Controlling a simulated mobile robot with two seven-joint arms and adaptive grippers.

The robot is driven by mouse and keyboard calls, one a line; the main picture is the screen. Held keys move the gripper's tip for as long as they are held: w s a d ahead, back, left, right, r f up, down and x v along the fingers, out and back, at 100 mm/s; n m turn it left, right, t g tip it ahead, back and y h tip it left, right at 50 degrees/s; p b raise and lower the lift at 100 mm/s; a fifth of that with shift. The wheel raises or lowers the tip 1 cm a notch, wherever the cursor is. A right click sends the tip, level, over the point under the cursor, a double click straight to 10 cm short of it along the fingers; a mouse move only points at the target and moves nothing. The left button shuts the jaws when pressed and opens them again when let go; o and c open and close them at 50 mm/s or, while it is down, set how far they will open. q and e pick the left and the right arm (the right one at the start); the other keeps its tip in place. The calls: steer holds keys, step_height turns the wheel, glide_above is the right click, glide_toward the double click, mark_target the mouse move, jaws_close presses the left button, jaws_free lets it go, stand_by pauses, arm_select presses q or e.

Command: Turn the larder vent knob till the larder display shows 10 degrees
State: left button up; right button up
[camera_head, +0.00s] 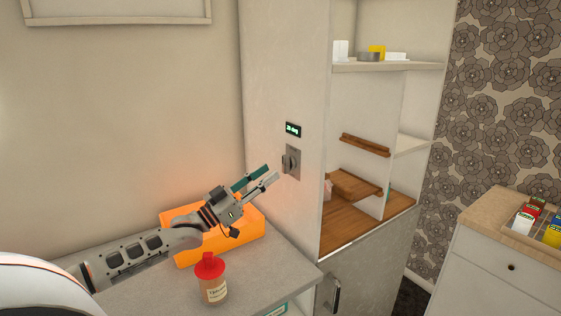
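The larder vent knob (287,163) is a dark grey knob on a grey plate, on the side panel of the tall white larder unit. The small larder display (293,129) sits just above it with lit green characters; they look like "20 deg", but are too small to read surely. My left gripper (268,178) is just left of and below the knob, with its fingers apart and pointing toward the panel. Nothing shows between the fingers, and it appears not to touch the knob. My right gripper is not in view.
An orange bin (246,241) stands on the grey counter (255,292) beneath my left arm. A red-lidded jar (212,281) stands in front of it. The larder's open shelves (390,66) are to the right. A drawer cabinet (505,253) stands at far right.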

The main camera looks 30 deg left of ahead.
mark_target(283, 162)
arm_select(q)
steer(key=shift+p+x, duration=0.45)
steer(key=shift+x, duration=2.75)
jaws_close()
steer(key=shift+s, duration=0.1)
steer(key=shift+f, duration=0.1)
